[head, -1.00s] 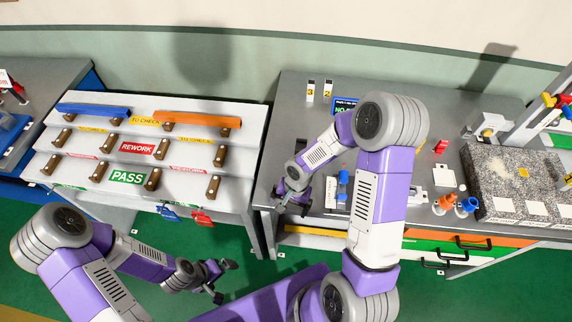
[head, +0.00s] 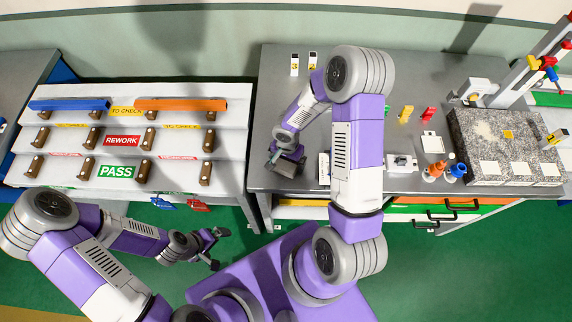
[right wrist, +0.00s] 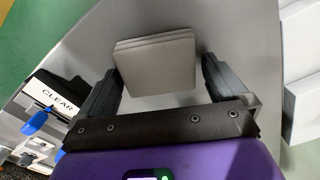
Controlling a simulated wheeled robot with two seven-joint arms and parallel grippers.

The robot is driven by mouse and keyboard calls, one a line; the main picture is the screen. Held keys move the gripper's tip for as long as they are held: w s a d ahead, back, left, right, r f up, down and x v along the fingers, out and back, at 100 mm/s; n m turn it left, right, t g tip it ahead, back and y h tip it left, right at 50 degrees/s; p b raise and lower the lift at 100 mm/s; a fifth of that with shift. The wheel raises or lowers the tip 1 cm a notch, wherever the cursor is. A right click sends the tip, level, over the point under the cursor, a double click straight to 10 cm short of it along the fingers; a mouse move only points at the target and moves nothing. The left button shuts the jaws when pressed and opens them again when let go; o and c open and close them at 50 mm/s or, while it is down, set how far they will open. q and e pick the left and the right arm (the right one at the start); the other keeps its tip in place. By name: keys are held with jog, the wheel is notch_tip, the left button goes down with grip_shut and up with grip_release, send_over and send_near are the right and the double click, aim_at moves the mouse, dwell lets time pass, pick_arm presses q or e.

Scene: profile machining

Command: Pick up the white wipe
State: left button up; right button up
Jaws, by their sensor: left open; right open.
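A pale, grey-white stack of folded square layers, which looks like the white wipe (right wrist: 158,72), lies on the grey table in the right wrist view. It is between the two dark fingers of my right gripper (right wrist: 160,84), with a visible gap on each side. In the head view my right gripper (head: 287,163) is low over the table's front left part, open and pointing down. It hides the wipe there. My left gripper (head: 216,248) is open and empty over the green floor, in front of the sorting rack.
A white stepped rack (head: 228,140) with blue and orange profiles stands left. A CLEAR sign (right wrist: 58,104) is near my right gripper. A granite block (head: 505,135), an orange bottle (head: 433,172) and a blue bottle (head: 457,172) stand right.

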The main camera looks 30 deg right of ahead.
jog(key=shift+s, duration=0.1)
jog(key=shift+r, duration=0.1)
jog(key=c, duration=0.8)
